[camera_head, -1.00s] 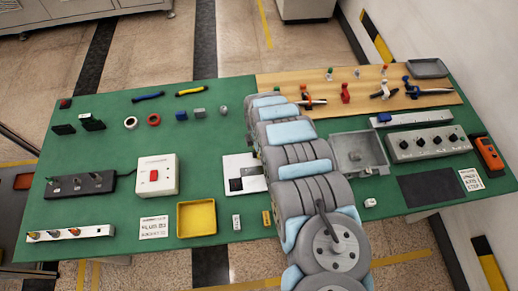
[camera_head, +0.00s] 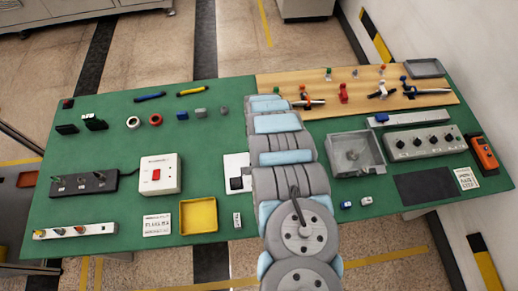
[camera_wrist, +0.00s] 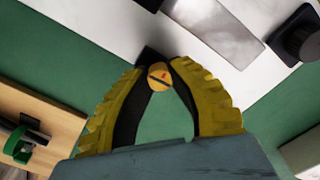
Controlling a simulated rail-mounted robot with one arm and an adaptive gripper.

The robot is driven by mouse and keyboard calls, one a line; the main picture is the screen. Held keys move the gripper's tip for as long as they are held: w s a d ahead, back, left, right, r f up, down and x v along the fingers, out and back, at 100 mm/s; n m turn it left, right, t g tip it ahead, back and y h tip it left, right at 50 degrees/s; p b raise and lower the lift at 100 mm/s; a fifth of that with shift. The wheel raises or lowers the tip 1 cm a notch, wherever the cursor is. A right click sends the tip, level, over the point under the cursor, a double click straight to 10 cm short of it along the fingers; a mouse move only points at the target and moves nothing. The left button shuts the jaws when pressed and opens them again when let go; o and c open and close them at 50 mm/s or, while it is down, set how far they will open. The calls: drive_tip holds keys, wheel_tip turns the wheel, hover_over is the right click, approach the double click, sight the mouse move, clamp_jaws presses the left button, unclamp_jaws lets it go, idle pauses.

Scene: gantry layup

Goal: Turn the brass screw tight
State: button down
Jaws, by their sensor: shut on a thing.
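The brass screw (camera_wrist: 160,77) shows in the wrist view as a round orange-yellow head with a dark slot and a small red mark. My gripper (camera_wrist: 159,68) has its yellow ribbed fingers closed in on the screw head from both sides. The fingertips meet it near a black part at the edge of a white plate (camera_wrist: 120,30). How deep the screw sits is hidden. In the head view the white plate (camera_head: 232,162) shows only in part, left of my arm, and my arm hides the screw and my gripper.
On the plate in the wrist view are a grey metal block (camera_wrist: 222,28) and a dark knob (camera_wrist: 299,38). The green table (camera_head: 110,195) holds a switch box (camera_head: 158,174), a yellow tray (camera_head: 198,216), a grey open box (camera_head: 355,153) and a knob panel (camera_head: 424,142).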

drive_tip(key=m, duration=0.4)
drive_tip(key=shift+m, duration=0.3)
drive_tip(key=m, duration=0.4)
drive_tip(key=shift+m, duration=0.3)
drive_tip(key=m, duration=0.3)
drive_tip(key=shift+m, duration=0.3)
drive_tip(key=m+p, duration=0.1)
drive_tip(key=m, duration=0.3)
drive_tip(key=c, duration=0.9)
unclamp_jaws()
